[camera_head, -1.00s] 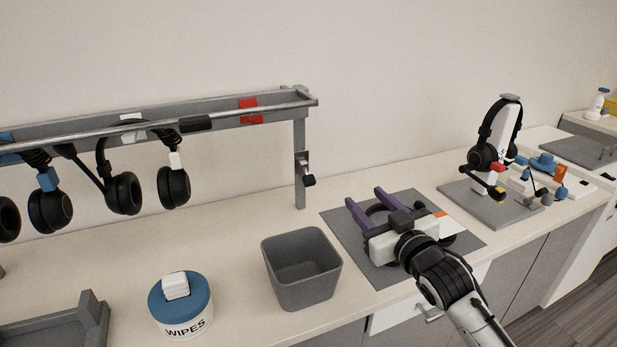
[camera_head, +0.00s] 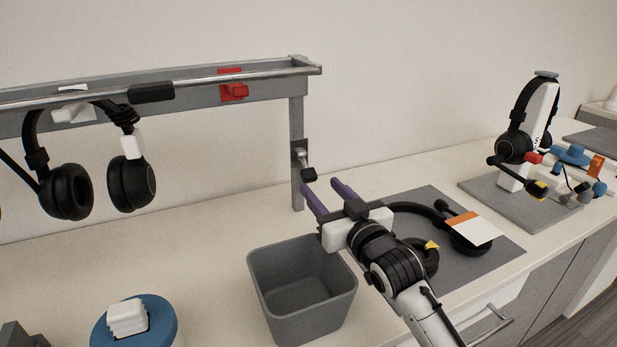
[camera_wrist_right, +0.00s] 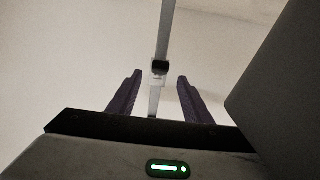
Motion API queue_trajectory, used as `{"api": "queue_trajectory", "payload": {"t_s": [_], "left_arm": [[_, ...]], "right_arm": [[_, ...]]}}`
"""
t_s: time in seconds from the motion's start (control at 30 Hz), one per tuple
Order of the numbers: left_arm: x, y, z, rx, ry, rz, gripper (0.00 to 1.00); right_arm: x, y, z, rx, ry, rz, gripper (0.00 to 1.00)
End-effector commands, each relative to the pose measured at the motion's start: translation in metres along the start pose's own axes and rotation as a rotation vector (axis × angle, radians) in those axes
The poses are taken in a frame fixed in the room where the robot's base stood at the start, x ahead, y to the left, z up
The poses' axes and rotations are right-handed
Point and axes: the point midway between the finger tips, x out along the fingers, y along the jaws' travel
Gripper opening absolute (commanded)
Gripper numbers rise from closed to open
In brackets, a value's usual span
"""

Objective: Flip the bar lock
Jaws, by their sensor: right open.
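The bar lock is a small black lever knob (camera_head: 308,174) on a metal plate (camera_head: 299,152), fixed to the grey upright post (camera_head: 297,125) at the right end of the headset rail. My right gripper (camera_head: 328,200), with purple fingers, is open and empty just in front of and below the knob. In the right wrist view the black knob (camera_wrist_right: 159,67) lies ahead, in line with the gap between the two open fingers (camera_wrist_right: 158,98), apart from them. My left gripper is not in view.
A grey bin (camera_head: 262,282) stands below my right gripper. A headset (camera_head: 470,238) lies on a grey mat (camera_head: 500,255) to the right. A wipes tub (camera_head: 165,335) is at front left.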

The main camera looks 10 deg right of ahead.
Motion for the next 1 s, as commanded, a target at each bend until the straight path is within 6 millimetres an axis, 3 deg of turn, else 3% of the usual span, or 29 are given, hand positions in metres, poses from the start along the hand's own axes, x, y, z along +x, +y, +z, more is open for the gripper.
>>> {"api": "queue_trajectory", "payload": {"t_s": [0.2,0.43,0.9,1.0], "left_arm": [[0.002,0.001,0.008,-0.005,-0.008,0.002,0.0],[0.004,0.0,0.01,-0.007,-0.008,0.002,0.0],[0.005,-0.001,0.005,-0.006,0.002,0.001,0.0],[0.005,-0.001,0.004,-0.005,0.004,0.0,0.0]], "right_arm": [[0.041,0.0,-0.001,0.0,0.002,-0.001,0.45],[0.07,-0.001,-0.001,0.001,0.001,-0.001,0.45],[0.08,0.0,-0.001,0.0,0.001,-0.001,0.45],[0.08,0.0,-0.001,0.0,0.001,-0.001,0.3]]}}
